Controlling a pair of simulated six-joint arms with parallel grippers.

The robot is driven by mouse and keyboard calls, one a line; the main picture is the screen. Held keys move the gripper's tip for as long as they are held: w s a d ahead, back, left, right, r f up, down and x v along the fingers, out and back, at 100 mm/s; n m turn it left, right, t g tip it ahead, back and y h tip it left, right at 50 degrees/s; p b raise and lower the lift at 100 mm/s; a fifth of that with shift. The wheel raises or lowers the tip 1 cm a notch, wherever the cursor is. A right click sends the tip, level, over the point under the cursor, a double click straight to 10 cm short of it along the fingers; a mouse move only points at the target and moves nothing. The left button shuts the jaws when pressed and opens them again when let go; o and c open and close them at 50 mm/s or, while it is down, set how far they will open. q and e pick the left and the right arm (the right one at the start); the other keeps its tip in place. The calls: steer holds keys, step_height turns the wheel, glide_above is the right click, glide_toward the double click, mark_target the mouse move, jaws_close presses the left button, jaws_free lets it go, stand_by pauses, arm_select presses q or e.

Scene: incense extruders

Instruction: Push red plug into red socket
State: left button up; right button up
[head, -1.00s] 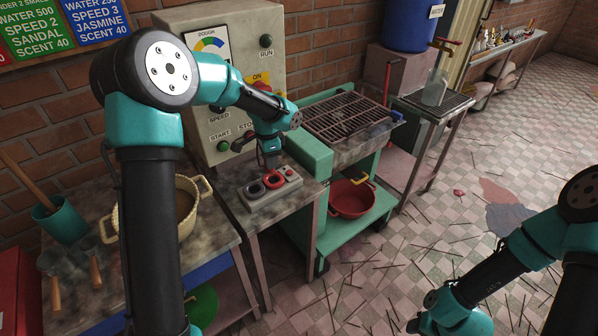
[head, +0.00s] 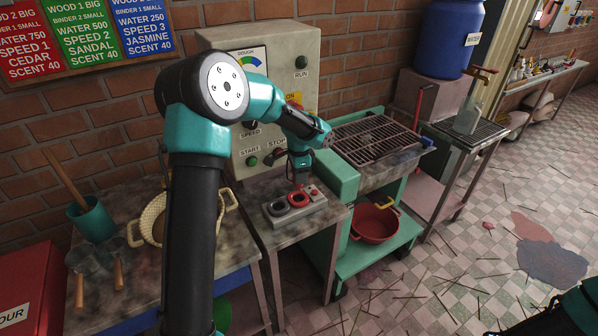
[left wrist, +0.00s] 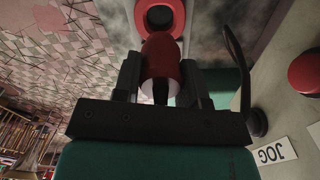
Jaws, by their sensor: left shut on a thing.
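My left gripper (head: 298,182) points down close above the grey socket block (head: 307,207) on the small metal table. It is shut on the red plug, which shows between the fingers in the left wrist view (left wrist: 161,57). The red socket (head: 299,200) is a red ring on the block, beside a black ring (head: 276,208). In the left wrist view the red socket (left wrist: 178,28) with its dark hole lies just beyond the plug's tip. I cannot tell whether the tip touches it.
The control cabinet (head: 228,110) stands right behind the block, with a red button (left wrist: 306,74) near the gripper. The grill cart (head: 345,175) is close on the right.

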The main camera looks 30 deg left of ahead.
arm_select(q)
steer(key=shift+f, duration=2.05)
steer(key=shift+f, duration=1.45)
steer(key=o, duration=1)
steer(key=shift+r, duration=0.1)
step_height(320, 180, up, 17)
steer(key=shift+r, duration=0.1)
